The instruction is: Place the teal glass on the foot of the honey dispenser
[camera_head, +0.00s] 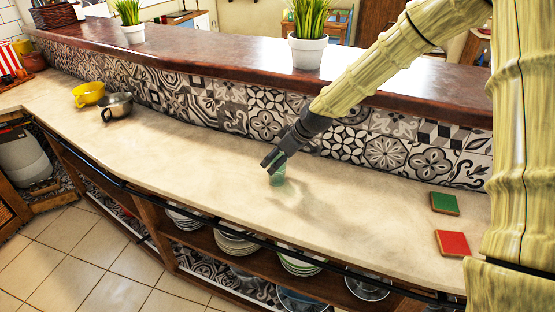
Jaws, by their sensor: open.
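The teal glass (277,179) is a small, see-through green-blue vessel standing on the pale counter near the middle of the view. My gripper (271,165) reaches down from the upper right with its dark fingers at the top of the glass. The gripper is open. The fingers overlap the glass's upper part, so its rim is hidden, and I cannot tell whether they touch it. I see no honey dispenser in this view.
A green square (444,203) and a red square (452,243) lie on the counter at right. A tiled wall (265,121) rises behind. The counter between is clear.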

